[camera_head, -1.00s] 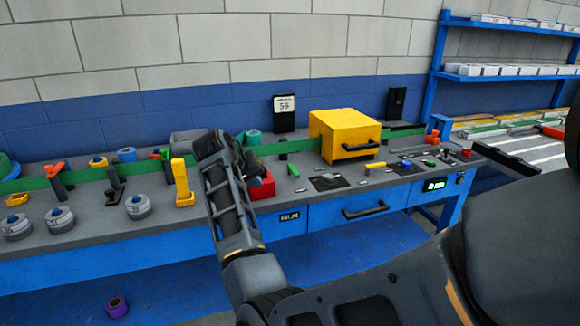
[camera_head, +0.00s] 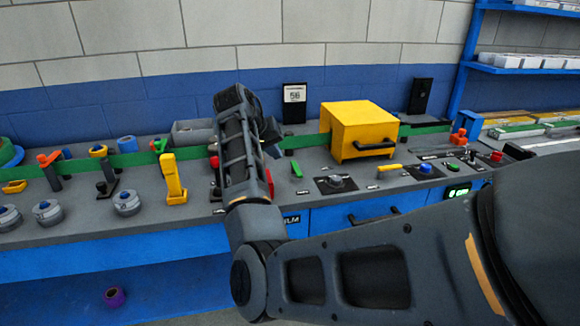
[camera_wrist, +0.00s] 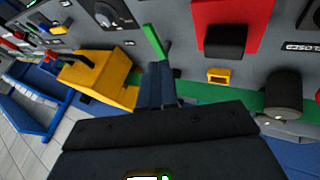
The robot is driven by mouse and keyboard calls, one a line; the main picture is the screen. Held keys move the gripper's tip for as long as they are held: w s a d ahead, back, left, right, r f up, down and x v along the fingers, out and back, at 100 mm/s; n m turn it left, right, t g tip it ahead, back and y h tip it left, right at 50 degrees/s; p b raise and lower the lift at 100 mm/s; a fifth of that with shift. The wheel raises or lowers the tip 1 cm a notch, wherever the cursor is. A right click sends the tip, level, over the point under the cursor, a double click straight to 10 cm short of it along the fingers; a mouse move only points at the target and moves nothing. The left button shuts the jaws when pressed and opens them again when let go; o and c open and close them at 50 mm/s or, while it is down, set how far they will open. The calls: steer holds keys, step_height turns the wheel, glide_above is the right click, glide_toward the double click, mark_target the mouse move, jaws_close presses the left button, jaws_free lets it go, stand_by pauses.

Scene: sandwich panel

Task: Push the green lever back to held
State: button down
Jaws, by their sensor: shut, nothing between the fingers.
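The green lever (camera_head: 296,169) stands on the grey bench panel, left of a black dial plate (camera_head: 337,183), leaning slightly. In the wrist view the green lever (camera_wrist: 154,42) is a thin bar just past my fingertips. My gripper (camera_wrist: 160,70) is shut and empty, its dark fingers pointing at the lever's lower end. They overlap its end in the picture; I cannot tell whether they touch. In the head view my gripper (camera_head: 272,137) is above the panel, left of the lever and partly hidden by my wrist.
A yellow box (camera_head: 350,122) stands behind the dial plate. A red block (camera_wrist: 230,18) with a black part is close to my gripper. A yellow upright lever (camera_head: 173,180) stands further left. A green strip (camera_head: 82,166) runs along the bench.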

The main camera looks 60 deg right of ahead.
mark_target(296, 173)
steer(key=p+x, duration=0.1)
steer(key=x, duration=0.9)
stand_by(0.4)
